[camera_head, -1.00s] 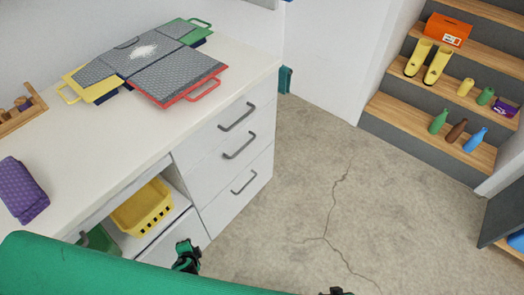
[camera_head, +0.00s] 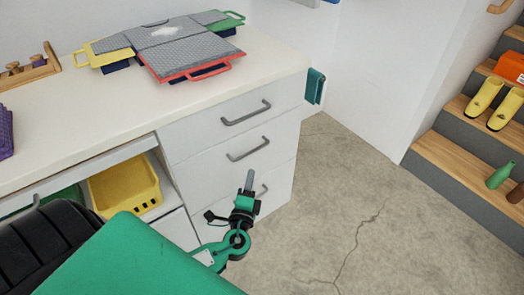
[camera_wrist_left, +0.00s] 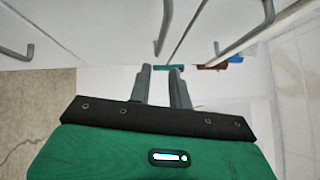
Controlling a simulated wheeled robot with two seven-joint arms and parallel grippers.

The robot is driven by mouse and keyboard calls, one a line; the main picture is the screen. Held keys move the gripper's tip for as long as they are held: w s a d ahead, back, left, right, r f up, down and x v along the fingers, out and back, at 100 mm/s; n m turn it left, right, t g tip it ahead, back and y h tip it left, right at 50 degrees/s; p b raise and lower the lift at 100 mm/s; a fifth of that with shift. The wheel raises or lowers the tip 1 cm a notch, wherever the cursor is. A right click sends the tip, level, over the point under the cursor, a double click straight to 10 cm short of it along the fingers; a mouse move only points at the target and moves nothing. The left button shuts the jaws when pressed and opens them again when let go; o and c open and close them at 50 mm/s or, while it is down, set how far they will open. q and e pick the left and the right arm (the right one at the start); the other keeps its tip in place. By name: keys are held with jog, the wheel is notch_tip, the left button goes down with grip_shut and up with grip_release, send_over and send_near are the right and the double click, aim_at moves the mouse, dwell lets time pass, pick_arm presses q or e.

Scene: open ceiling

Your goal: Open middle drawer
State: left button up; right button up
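The white cabinet (camera_head: 185,140) has three stacked drawers with grey bar handles, all shut. The middle drawer (camera_head: 215,165) has its handle (camera_head: 248,149) in clear view. The top handle (camera_head: 246,112) is above it, and the bottom handle (camera_head: 263,191) is partly hidden behind my gripper. My left gripper (camera_head: 249,178) is in front of the drawers, below the middle handle in the picture, and holds nothing. In the left wrist view its two fingers (camera_wrist_left: 160,70) stand apart with a gap between them. A handle (camera_wrist_left: 164,28) shows just beyond the fingertips, not between them. My right gripper is out of view.
A yellow basket (camera_head: 125,188) stands in the open shelf left of the drawers. Coloured folders (camera_head: 190,55) lie on the countertop (camera_head: 70,115). Concrete floor (camera_head: 345,200) is clear right of the cabinet. Wooden steps (camera_head: 450,145) with boots and bottles stand at the right.

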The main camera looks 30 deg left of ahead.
aim_at(257, 149)
pick_arm(q)
jog(key=x, duration=1.2)
jog(key=shift+f+p, duration=0.1)
jog(key=shift+p, duration=0.25)
jog(key=shift+c, duration=0.2)
grip_shut()
